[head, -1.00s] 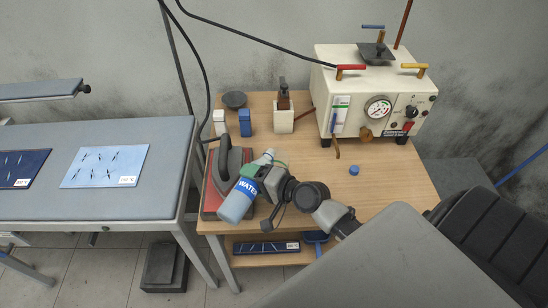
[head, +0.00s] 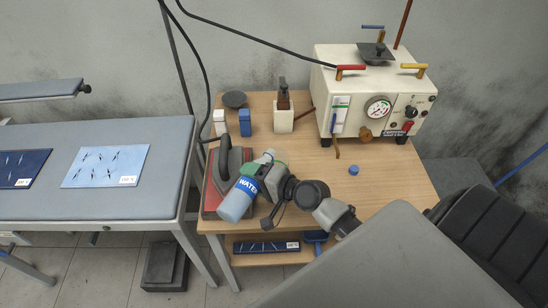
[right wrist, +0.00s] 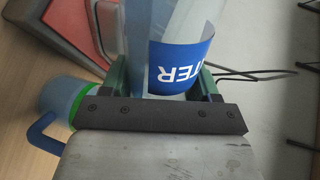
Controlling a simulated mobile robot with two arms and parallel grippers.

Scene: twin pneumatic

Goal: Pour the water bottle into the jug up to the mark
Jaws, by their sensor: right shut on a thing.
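My right gripper (head: 266,177) is shut on the water bottle (head: 237,205), a blue translucent bottle with a blue and white label. The bottle is tilted in the head view, its blue base toward the lower left and its pale upper end toward the upper right. In the right wrist view the bottle (right wrist: 185,65) stands between the green fingers (right wrist: 160,85). The jug (right wrist: 68,95), pale blue with a blue handle and a green band, shows at the lower left there, partly covered by the gripper. I cannot make out the jug or its water level in the head view. My left gripper is not in view.
An iron (head: 231,170) on a red rest is close to the bottle. A blue cap (head: 353,170) lies on the wooden table (head: 395,185). A cream machine (head: 372,90) with a gauge stands behind. A blue block (head: 245,123) and a white holder (head: 283,119) stand farther back.

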